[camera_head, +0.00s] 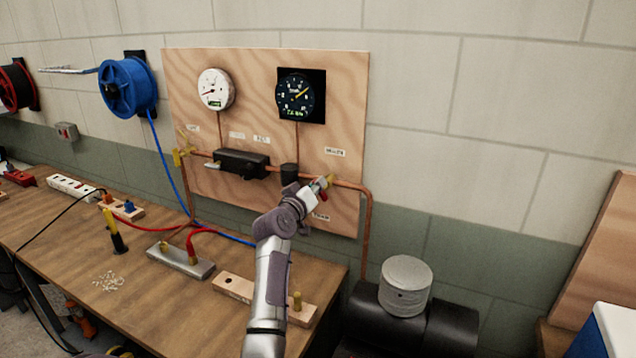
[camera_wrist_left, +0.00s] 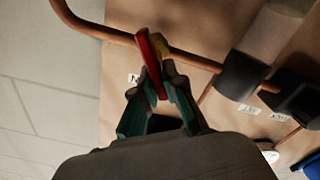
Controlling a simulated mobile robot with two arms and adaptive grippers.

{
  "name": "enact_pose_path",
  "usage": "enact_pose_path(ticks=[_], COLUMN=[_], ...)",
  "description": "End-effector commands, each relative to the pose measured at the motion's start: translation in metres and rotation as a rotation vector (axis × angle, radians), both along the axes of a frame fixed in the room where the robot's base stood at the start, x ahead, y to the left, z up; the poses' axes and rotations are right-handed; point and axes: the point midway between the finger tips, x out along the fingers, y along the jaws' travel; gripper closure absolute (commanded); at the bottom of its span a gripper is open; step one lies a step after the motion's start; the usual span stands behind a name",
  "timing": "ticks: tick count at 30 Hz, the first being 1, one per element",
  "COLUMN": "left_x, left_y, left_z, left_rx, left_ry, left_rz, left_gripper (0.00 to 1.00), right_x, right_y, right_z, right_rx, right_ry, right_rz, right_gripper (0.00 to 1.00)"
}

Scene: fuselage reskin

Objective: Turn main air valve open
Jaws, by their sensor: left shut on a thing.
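The main air valve has a brass body (camera_head: 330,180) on the copper pipe at the right part of the wooden board. Its brass body also shows in the left wrist view (camera_wrist_left: 161,46), with a red lever handle (camera_wrist_left: 151,62) lying across the pipe's line. My left gripper (camera_head: 317,193) is at the valve, reaching up from below. In the left wrist view my left gripper (camera_wrist_left: 158,84) has its fingertips closed around the red handle. In the head view the gripper hides much of the handle. My right gripper is in neither view.
The wooden board (camera_head: 350,100) carries a white gauge (camera_head: 215,89), a dark gauge (camera_head: 296,95) and a black cylinder (camera_head: 242,162) on the pipe. The workbench (camera_head: 150,300) below holds hoses, a metal block (camera_head: 180,262) and a wooden block (camera_head: 235,287). A black tank (camera_head: 455,325) stands right of the bench.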

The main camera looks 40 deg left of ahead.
Motion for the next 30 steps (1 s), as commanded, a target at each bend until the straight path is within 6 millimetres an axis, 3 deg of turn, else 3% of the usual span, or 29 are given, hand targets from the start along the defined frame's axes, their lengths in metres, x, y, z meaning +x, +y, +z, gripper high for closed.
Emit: enact_pose_path(ticks=[18,30], left_x=[-0.001,-0.002], left_y=[0.004,0.004], left_z=[-0.011,-0.016], left_rx=[-0.562,-0.838], left_ry=[-0.166,-0.253], left_rz=[-0.003,-0.002], left_gripper=[1.0,1.0], right_x=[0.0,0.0], right_y=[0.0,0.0], right_z=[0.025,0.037], right_rx=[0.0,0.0], right_ry=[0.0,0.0], right_rz=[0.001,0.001], right_gripper=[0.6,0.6])
